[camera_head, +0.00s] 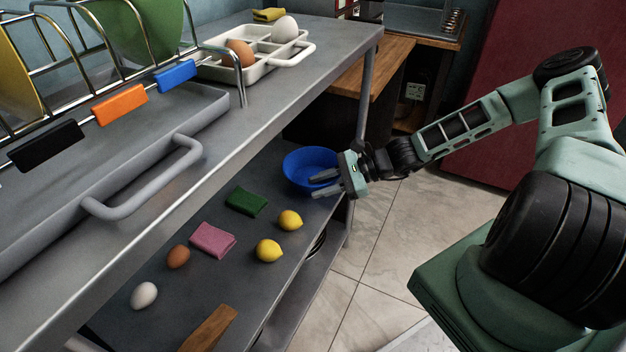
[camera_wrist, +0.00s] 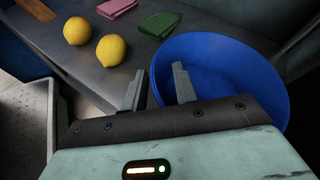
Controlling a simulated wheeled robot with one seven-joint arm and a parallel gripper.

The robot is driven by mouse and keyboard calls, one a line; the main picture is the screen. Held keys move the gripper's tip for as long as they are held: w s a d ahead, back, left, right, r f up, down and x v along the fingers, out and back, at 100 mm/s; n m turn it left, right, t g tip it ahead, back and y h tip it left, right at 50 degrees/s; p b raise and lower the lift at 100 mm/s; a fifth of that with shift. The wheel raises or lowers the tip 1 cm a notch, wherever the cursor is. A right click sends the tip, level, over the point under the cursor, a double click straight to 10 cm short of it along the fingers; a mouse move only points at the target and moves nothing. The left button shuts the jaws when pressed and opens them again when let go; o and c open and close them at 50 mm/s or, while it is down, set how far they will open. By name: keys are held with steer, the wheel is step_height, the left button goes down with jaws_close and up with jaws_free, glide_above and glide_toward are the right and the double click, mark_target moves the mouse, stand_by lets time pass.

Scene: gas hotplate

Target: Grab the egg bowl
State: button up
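A blue bowl (camera_head: 300,165) stands at the far end of the lower shelf; it looks empty in the part that shows. It fills the right of the wrist view (camera_wrist: 235,60). My gripper (camera_head: 322,184) is at the bowl's near right side with its fingers apart. In the wrist view my gripper (camera_wrist: 160,88) has one finger over the bowl's inside and the other outside. The rim appears between them, with gaps showing. I cannot tell whether either finger touches the bowl. A white tray (camera_head: 262,70) on the upper shelf holds a brown egg (camera_head: 239,53) and a white egg (camera_head: 285,29).
A post stands near the bowl.

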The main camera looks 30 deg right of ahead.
steer(key=shift+a, duration=0.1)
steer(key=shift+c, duration=0.2)
jaws_close()
steer(key=shift+r, duration=0.1)
